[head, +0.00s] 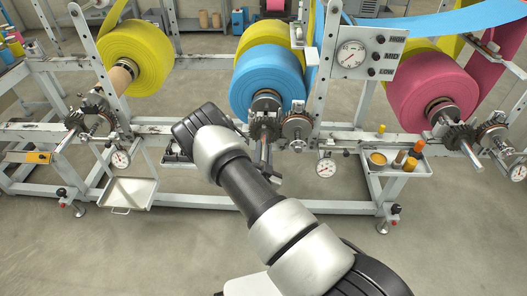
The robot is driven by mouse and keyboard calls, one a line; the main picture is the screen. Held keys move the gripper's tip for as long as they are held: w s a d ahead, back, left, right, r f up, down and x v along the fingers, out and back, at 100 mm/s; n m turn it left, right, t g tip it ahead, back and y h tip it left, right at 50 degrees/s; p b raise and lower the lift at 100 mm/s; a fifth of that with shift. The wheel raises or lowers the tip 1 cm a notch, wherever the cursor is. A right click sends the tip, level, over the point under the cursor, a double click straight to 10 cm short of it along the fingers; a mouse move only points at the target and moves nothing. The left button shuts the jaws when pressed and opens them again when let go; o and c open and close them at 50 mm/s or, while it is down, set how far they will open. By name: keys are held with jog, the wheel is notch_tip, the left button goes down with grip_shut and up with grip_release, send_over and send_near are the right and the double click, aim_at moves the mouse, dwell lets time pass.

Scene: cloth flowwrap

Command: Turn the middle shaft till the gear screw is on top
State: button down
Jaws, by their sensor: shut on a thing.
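The middle shaft (263,150) sticks out towards me below the blue roll (267,80). A dark toothed gear (264,127) sits on it, beside a second gear (297,126) to the right. The gear screw is too small to make out, so I cannot tell which way it faces. My arm crosses in front from the lower right and hides most of my gripper. A small dark part of my gripper (273,177) shows at the near end of the middle shaft, shut on it; the fingertips are not clear.
A dial panel (362,53) stands above right of the shaft, with a pressure gauge (326,168) below. Shafts with a yellow roll (140,55) and a pink roll (430,90) flank it. An empty tray (128,193) and a tray of small parts (398,165) hang from the frame.

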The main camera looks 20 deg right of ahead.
jog(key=shift+m, duration=0.3)
jog(key=c, duration=1.5)
grip_release()
jog(key=shift+o, duration=0.2)
jog(key=shift+s, duration=0.15)
jog(key=p+v, duration=0.2)
jog(key=v, duration=1.5)
jog(key=shift+s, duration=0.1)
